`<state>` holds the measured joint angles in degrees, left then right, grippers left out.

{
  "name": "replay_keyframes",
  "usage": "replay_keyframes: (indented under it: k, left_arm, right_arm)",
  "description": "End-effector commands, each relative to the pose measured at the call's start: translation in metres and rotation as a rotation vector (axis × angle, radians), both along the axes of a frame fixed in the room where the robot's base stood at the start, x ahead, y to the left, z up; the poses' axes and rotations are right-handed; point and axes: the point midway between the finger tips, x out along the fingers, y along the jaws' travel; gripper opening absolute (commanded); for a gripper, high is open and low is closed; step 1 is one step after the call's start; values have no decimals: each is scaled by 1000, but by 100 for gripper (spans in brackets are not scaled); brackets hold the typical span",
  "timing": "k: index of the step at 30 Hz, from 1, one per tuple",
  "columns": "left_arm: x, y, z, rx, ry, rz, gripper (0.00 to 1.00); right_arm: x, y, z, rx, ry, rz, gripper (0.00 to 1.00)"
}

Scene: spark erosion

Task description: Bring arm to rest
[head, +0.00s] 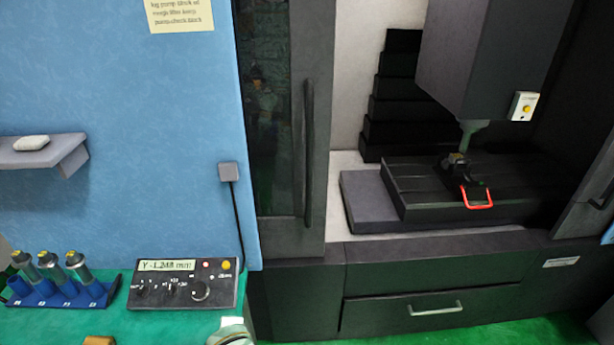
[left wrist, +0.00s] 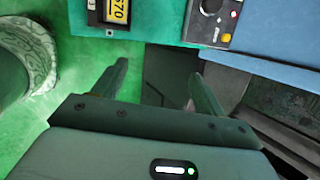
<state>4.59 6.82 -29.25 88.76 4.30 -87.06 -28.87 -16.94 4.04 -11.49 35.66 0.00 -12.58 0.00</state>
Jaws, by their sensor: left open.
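My left gripper (left wrist: 158,82) shows in the left wrist view. Its two dark green fingers are spread apart with nothing between them. Its fingers point toward the front edge of the green bench top, with a dark gap behind them. The gripper cannot be made out for sure in the head view; a small pale and green shape (head: 232,333) shows at the bottom edge there. My right gripper is in neither view.
The green bench (head: 190,320) bears a control box (head: 183,284) and a blue rack (head: 58,295) of holders. A yellow-display device (left wrist: 116,10) and a patterned round thing (left wrist: 42,50) show in the wrist view. The machine (head: 415,285) stands right; a red-handled part (head: 477,197) lies inside.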

Motion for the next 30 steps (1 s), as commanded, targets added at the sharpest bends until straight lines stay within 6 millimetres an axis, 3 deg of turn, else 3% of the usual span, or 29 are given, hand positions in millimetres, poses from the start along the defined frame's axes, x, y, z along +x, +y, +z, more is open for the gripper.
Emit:
replay_keyframes:
  k: [8, 25, 26, 30]
  left_arm:
    - [-52, 24, 36, -180, -119, 254, 72]
    - [-154, 117, 148, -360, -414, 724, 72]
    - [-154, 118, 144, -366, -417, 733, 72]
    - [-148, 109, 93, -385, -371, 730, 72]
  right_arm:
    - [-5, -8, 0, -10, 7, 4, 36]
    - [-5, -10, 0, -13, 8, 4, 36]
    - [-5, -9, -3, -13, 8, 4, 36]
    - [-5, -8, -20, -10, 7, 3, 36]
